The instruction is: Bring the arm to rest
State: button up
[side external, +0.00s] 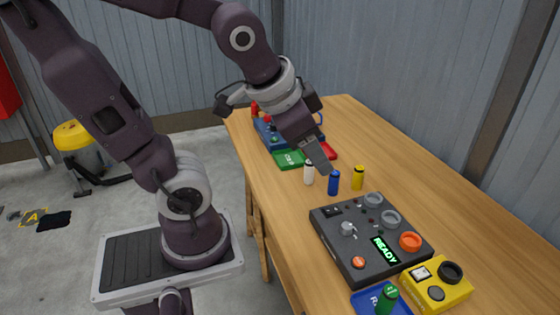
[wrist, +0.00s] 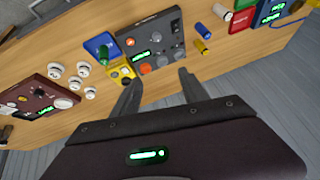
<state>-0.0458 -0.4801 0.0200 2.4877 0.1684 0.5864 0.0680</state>
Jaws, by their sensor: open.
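My gripper (side external: 322,165) hangs over the wooden table (side external: 400,160) in the side external view, its fingers pointing down near the white, blue and yellow cylinders. In the wrist view the two fingers of my gripper (wrist: 159,77) are spread apart with nothing between them. The cylinders stand apart from each other: white (side external: 309,173), blue (side external: 333,182) and yellow (side external: 358,178). Whether the fingers clear the white and blue ones in depth is hard to tell from the side. A dark grey panel (side external: 330,225) with a lit READY display lies nearer the camera.
A yellow box (side external: 450,294) and a blue tray (side external: 363,304) with a green cylinder (side external: 386,299) are in front. A green tray (side external: 288,160), red tray (side external: 330,151) and blue unit (side external: 265,133) are behind. The wrist view adds a maroon panel (wrist: 35,101) and several white pieces (wrist: 84,69).

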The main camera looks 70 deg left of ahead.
jog(key=s+d+r+n+h, duration=0.1)
jog(key=s+d, duration=0.2)
jog(key=s, duration=0.4)
jog(key=shift+s+d+r+g, duration=0.2)
jog(key=shift+s+d+g, duration=0.1)
jog(key=shift+d, duration=0.1)
dwell(0.5)
